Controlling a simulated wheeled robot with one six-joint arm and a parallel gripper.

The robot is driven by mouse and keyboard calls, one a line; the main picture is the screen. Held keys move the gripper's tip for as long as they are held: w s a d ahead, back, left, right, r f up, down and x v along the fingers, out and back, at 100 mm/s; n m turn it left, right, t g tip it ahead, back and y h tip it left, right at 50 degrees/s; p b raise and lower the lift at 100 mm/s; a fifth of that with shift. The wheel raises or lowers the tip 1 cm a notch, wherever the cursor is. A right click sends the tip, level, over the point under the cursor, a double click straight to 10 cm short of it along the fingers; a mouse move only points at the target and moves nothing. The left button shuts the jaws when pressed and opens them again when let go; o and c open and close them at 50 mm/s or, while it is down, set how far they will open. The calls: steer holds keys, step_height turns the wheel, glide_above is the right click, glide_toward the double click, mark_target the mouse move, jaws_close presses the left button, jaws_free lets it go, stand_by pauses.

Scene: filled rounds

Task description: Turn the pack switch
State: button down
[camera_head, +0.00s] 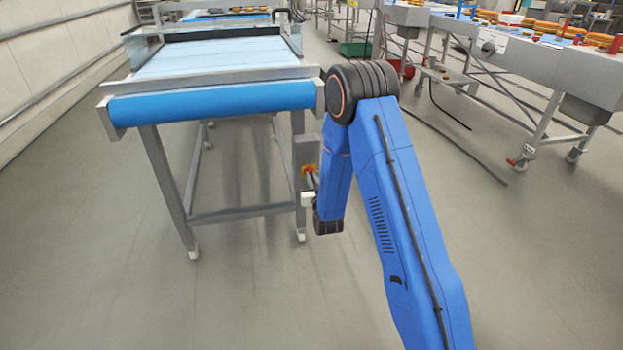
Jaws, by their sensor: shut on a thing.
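The pack switch (306,169), a small red and yellow knob, sits on a grey box (304,150) fixed to the right front leg of the near conveyor. My blue arm reaches down from its dark elbow to the right of this leg. My gripper (310,176) is small in the view, at the switch, and looks shut on it. The fingertips and part of the knob are hard to make out, so I cannot tell the knob's turn angle.
The conveyor (210,97) with a blue belt stands on grey legs close to my arm. Another line (500,52) with orange rounds runs at the right back. A dark cable (455,145) lies on the floor. Open floor lies in front.

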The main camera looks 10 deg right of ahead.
steer(key=shift+n, duration=0.3)
steer(key=c, duration=1.8)
jaws_free()
steer(key=shift+s, duration=0.1)
